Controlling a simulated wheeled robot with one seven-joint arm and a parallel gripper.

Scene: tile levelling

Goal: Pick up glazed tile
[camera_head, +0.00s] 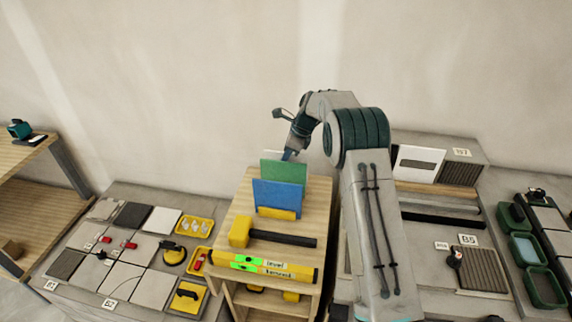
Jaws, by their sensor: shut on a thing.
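My gripper (287,155) is at the back of the wooden stand, just behind the top edge of the upright green panel (284,171). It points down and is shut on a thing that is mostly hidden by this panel. A thin pale edge (272,152) shows beside the fingers and looks like the top of the glazed tile, but its face is hidden. A blue panel (277,195) stands upright in front of the green one, with a yellow holder (277,213) at its foot.
The wooden stand (325,200) also bears a yellow-headed mallet (240,232) and a yellow level (262,265). On the left, a low bench carries floor tiles (120,281), a suction cup (173,254) and yellow trays (194,230). On the right, a white panel (418,163) leans on a grey bench.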

